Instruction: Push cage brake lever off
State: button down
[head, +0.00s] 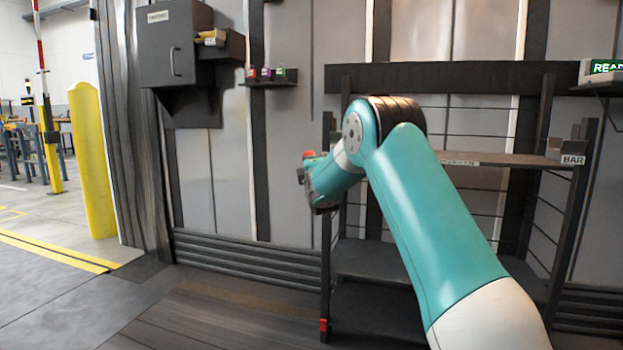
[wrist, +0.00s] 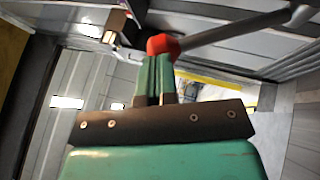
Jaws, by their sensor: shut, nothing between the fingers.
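The cage (head: 544,130) is a dark frame on the right in the head view, with a shelf and thin rails. In the wrist view a grey lever bar (wrist: 235,28) with a red knob (wrist: 163,45) runs from upper right to the middle; I take it for the brake lever. A red bit (head: 310,154) shows beside my gripper in the head view. My gripper (wrist: 157,62) is shut and empty, its green fingertips right at the knob. I cannot tell whether they touch. In the head view my arm hides part of the cage.
A red piece (head: 323,325) sits low on the cage's left post. A grey wall cabinet (head: 170,45) and a small shelf with little items (head: 268,82) are on the wall. A yellow bollard (head: 92,160) stands left. The floor (head: 150,310) at front left is clear.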

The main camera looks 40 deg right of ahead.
jog(key=w+d+r+m+g+y+p, duration=0.1)
jog(key=w+d+r+m+g+p, duration=0.1)
jog(key=p, duration=1.1)
jog(key=shift+w+d+r+m+g+y+p, duration=0.35)
jog(key=shift+w+d+r+g, duration=0.25)
jog(key=shift+d+r+g, duration=0.7)
jog(key=shift+d+f, duration=0.25)
jog(key=shift+f, duration=0.2)
jog(key=v, duration=1.4)
jog(key=shift+r+p, duration=0.3)
jog(key=shift+p, duration=0.1)
jog(key=shift+d, duration=0.1)
